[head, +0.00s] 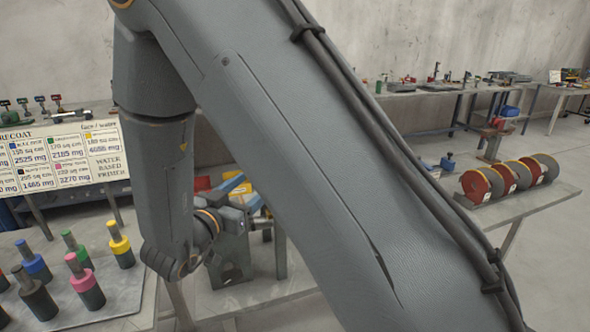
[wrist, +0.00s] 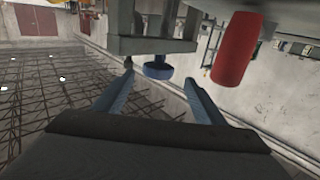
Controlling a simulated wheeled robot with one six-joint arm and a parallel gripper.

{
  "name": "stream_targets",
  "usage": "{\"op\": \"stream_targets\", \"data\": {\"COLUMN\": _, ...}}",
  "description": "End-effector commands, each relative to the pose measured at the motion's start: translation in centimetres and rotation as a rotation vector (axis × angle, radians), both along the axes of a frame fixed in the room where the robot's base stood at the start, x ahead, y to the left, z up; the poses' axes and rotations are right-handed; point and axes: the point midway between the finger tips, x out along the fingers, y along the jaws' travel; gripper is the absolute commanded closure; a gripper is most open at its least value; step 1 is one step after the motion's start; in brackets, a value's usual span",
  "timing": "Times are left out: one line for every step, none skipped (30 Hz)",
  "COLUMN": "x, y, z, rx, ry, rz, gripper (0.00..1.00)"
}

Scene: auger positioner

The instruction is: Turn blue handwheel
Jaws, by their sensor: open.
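A blue round wheel (wrist: 158,71), the blue handwheel, shows in the wrist view under a grey metal frame (wrist: 152,44). My gripper (wrist: 159,77) is open, with one blue-grey finger on each side of the wheel in the picture. The wheel appears at or just beyond the fingertips; I cannot tell whether either finger touches it. A red cylinder-shaped part (wrist: 237,48) hangs to the right of the wheel. In the head view my arm hides most of this spot, and I cannot pick out the handwheel there.
A metal plate with several coloured cylinders (head: 120,245) stands at the left, below a lettered board (head: 65,155). A table at the right holds several red and grey discs (head: 480,186). Long workbenches (head: 415,92) line the back wall. Bare floor shows at the right.

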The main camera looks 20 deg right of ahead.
Motion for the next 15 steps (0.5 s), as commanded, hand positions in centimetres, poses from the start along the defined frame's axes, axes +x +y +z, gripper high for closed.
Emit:
{"op": "stream_targets", "data": {"x": 0.2, "y": -0.2, "z": 0.1, "rx": 0.0, "ry": 0.0, "rz": -0.001, "gripper": 0.36}}
{"op": "stream_targets", "data": {"x": 0.4, "y": -0.5, "z": 0.1, "rx": 0.0, "ry": 0.0, "rz": -0.002, "gripper": 0.36}}
{"op": "stream_targets", "data": {"x": 0.7, "y": -0.8, "z": 0.1, "rx": 0.0, "ry": 0.0, "rz": -0.004, "gripper": 0.36}}
{"op": "stream_targets", "data": {"x": 1.0, "y": -1.1, "z": 0.1, "rx": 0.0, "ry": 0.0, "rz": -0.004, "gripper": 0.36}}
{"op": "stream_targets", "data": {"x": 1.3, "y": -1.5, "z": 0.1, "rx": 0.0, "ry": 0.0, "rz": -0.004, "gripper": 0.36}}
{"op": "stream_targets", "data": {"x": 1.7, "y": -2.0, "z": 0.1, "rx": -0.001, "ry": 0.001, "rz": -0.006, "gripper": 0.36}}
{"op": "stream_targets", "data": {"x": 2.0, "y": -2.4, "z": 0.1, "rx": -0.001, "ry": 0.001, "rz": -0.006, "gripper": 0.36}}
{"op": "stream_targets", "data": {"x": 2.4, "y": -2.7, "z": 0.1, "rx": -0.001, "ry": 0.001, "rz": -0.006, "gripper": 0.36}}
{"op": "stream_targets", "data": {"x": 2.8, "y": -3.2, "z": 0.1, "rx": 0.0, "ry": 0.0, "rz": -0.007, "gripper": 0.36}}
{"op": "stream_targets", "data": {"x": 3.1, "y": -3.6, "z": 0.1, "rx": 0.001, "ry": 0.001, "rz": -0.006, "gripper": 0.36}}
{"op": "stream_targets", "data": {"x": 3.4, "y": -3.9, "z": 0.1, "rx": 0.001, "ry": 0.001, "rz": -0.007, "gripper": 0.36}}
{"op": "stream_targets", "data": {"x": 3.8, "y": -4.3, "z": 0.1, "rx": 0.001, "ry": 0.001, "rz": -0.007, "gripper": 0.36}}
{"op": "stream_targets", "data": {"x": 4.1, "y": -4.5, "z": 0.1, "rx": 0.0, "ry": 0.001, "rz": -0.006, "gripper": 0.36}}
{"op": "stream_targets", "data": {"x": 4.3, "y": -4.8, "z": 0.1, "rx": -0.001, "ry": 0.001, "rz": -0.006, "gripper": 0.36}}
{"op": "stream_targets", "data": {"x": 4.6, "y": -5.1, "z": 0.1, "rx": 0.0, "ry": 0.0, "rz": -0.007, "gripper": 0.36}}
